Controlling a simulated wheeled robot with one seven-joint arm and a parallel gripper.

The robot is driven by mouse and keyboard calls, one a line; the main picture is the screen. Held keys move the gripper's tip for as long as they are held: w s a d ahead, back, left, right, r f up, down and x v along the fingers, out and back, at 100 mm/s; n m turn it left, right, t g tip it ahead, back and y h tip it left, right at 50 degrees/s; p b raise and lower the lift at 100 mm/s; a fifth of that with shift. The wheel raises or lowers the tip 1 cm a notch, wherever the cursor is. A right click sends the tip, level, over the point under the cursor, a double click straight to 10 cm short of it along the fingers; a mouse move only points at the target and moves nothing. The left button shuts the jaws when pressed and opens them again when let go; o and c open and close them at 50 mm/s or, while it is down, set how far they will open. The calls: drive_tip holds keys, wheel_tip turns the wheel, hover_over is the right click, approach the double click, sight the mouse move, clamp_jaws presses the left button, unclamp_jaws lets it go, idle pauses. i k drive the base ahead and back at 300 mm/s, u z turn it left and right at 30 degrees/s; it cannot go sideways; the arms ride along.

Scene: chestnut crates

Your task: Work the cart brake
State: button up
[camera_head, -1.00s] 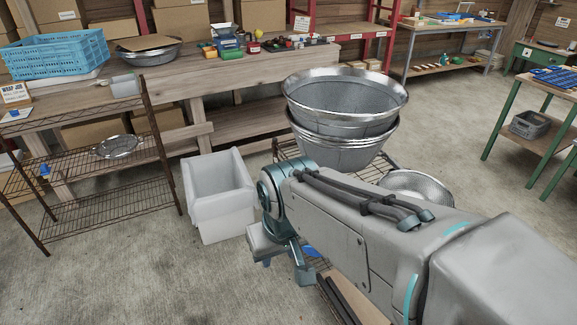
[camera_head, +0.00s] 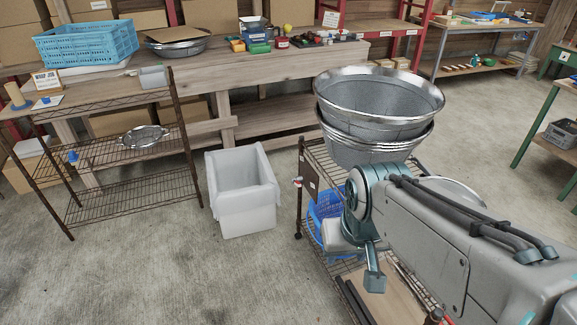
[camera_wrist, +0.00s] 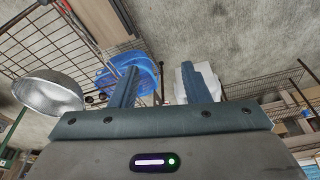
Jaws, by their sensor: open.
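The cart (camera_head: 300,215) is a dark wire-shelf trolley right of centre in the head view, with a caster (camera_head: 298,235) at its near left leg. A panel (camera_head: 311,177) with a small red-and-white part (camera_head: 297,182) hangs on its left end. I cannot tell which part is the brake. Stacked metal baskets (camera_head: 380,95) stand on its top. A blue basket (camera_head: 324,208) sits lower, also in the wrist view (camera_wrist: 142,62). My gripper (camera_wrist: 165,72) is open and empty, over the cart's near side; my arm hides much of the cart.
A white-lined bin (camera_head: 240,200) stands left of the cart. A wire rack (camera_head: 125,185) stands farther left, and a wooden workbench (camera_head: 225,75) runs behind. A metal bowl (camera_wrist: 48,92) shows in the wrist view. The floor at front left is clear.

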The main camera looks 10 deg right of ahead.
sight(298, 183)
drive_tip(key=k, duration=1.35)
drive_tip(key=u, duration=0.45)
drive_tip(key=i, duration=0.6)
drive_tip(key=u, duration=0.7)
drive_tip(key=i, duration=1.05)
drive_tip(key=z, duration=0.7)
drive_tip(key=i, duration=0.75)
drive_tip(key=z, duration=0.6)
